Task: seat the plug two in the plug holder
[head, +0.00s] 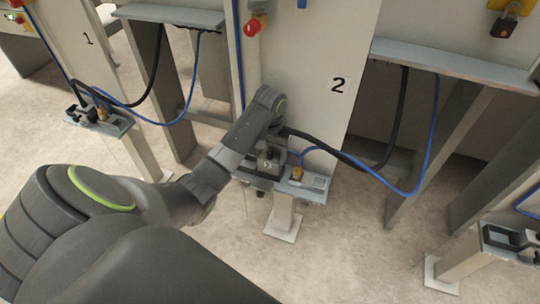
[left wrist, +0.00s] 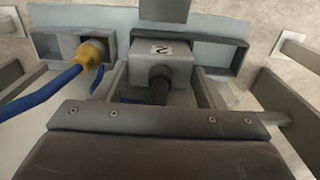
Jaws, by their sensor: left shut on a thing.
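Plug two (left wrist: 172,70) is a light grey block with an upside-down "2" label and a dark cable at its near end. My left gripper (left wrist: 160,78) is shut on it, one finger on each side. In the head view the left gripper (head: 266,168) is over the plug holder (head: 312,183), a grey tray on a post before the panel marked 2. In the left wrist view the plug holder (left wrist: 236,58) shows dark frames on both sides of the plug. I cannot tell whether the plug is fully down. My right gripper is not in view.
A yellow connector (left wrist: 92,54) with a blue cable (left wrist: 42,98) sits in the holder's left frame, close to my gripper. A black cable (head: 335,152) loops right from the plug. Similar stands are at left (head: 98,121) and lower right (head: 510,240).

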